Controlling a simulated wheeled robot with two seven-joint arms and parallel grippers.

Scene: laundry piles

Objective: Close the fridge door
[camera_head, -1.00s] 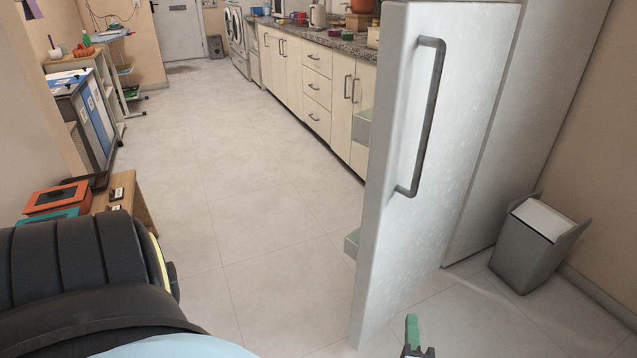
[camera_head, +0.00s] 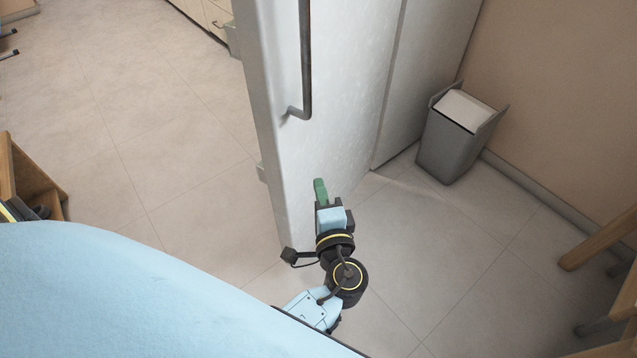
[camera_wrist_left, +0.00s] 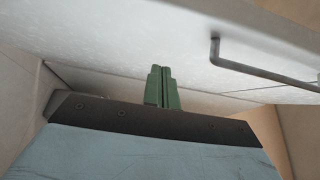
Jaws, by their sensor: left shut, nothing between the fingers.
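The white fridge door (camera_head: 340,110) stands open in the head view, with its free edge toward me. Its dark bar handle (camera_head: 305,60) is on the outer face, on the right side of the door. The fridge body (camera_head: 425,75) is behind to the right. My left gripper (camera_head: 320,188) is shut and empty, low by the outer face below the handle. In the left wrist view its green fingers (camera_wrist_left: 162,86) point toward the white door face (camera_wrist_left: 130,45); I cannot tell whether they touch. My right gripper is not in view.
A grey bin (camera_head: 455,135) stands by the right wall. Wooden furniture legs (camera_head: 600,240) are at the right edge, and a wooden piece (camera_head: 30,180) is at the left. The tiled floor (camera_head: 150,130) left of the door is clear.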

